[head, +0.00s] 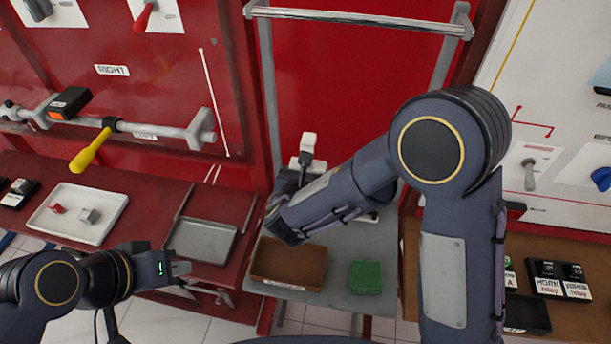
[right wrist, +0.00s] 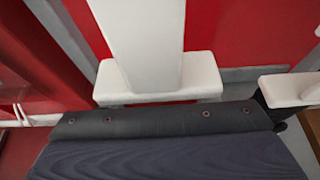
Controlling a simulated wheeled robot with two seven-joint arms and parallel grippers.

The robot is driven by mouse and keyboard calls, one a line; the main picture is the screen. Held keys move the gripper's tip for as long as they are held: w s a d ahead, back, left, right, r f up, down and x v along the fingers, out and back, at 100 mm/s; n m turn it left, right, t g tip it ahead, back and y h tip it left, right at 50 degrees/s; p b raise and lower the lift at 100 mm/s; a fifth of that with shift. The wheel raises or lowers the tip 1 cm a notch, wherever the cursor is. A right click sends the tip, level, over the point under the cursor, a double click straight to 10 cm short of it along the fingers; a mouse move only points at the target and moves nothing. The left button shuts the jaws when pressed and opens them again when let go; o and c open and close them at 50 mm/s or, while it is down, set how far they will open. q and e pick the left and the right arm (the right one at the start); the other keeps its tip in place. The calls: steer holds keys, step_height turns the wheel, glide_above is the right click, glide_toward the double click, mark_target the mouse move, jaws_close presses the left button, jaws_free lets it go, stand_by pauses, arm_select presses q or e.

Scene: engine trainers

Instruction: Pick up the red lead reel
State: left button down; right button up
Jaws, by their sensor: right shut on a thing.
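No red lead reel shows clearly. A small red part (head: 515,208) shows at the right beside my right arm, partly hidden; I cannot tell whether it is the reel. My right gripper (head: 287,186) is over the grey table in the middle, in front of a white fixture (head: 309,142). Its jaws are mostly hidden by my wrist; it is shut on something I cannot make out. In the right wrist view a dark body fills the bottom, close to the white fixture (right wrist: 145,60). My left gripper (head: 181,268) is at the lower left, side-on, with nothing visible in it.
The grey table (head: 338,262) carries a brown tray (head: 290,279) and a green box (head: 366,277). On the left bench are a white tray (head: 100,228) with small parts and a grey tray (head: 201,257). Relays (head: 560,279) sit on the right bench. A metal rail (head: 355,18) spans the back.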

steer(key=s+r, duration=0.1)
steer(key=d+r, duration=0.1)
steer(key=r, duration=0.1)
steer(key=s+d+r, duration=0.1)
steer(key=shift+s+d+r, duration=0.25)
steer(key=shift+s+r, duration=0.05)
steer(key=s+d+r, duration=0.4)
steer(key=s+d, duration=0.2)
steer(key=shift+s, duration=0.4)
steer(key=shift+d, duration=0.1)
steer(key=s+a+r+p, duration=0.3)
steer(key=a+r+p, duration=0.2)
steer(key=r+p, duration=0.45)
steer(key=s+a+r+p, duration=0.3)
steer(key=a+r+p, duration=0.2)
steer(key=r+p, duration=0.45)
steer(key=b, duration=0.2)
glide_above(322, 165)
steer(key=w+a, duration=0.1)
steer(key=w, duration=0.1)
steer(key=shift+w+a+f, duration=0.1)
steer(key=shift+w+f, duration=0.05)
steer(key=shift+f, duration=0.45)
stand_by(0.4)
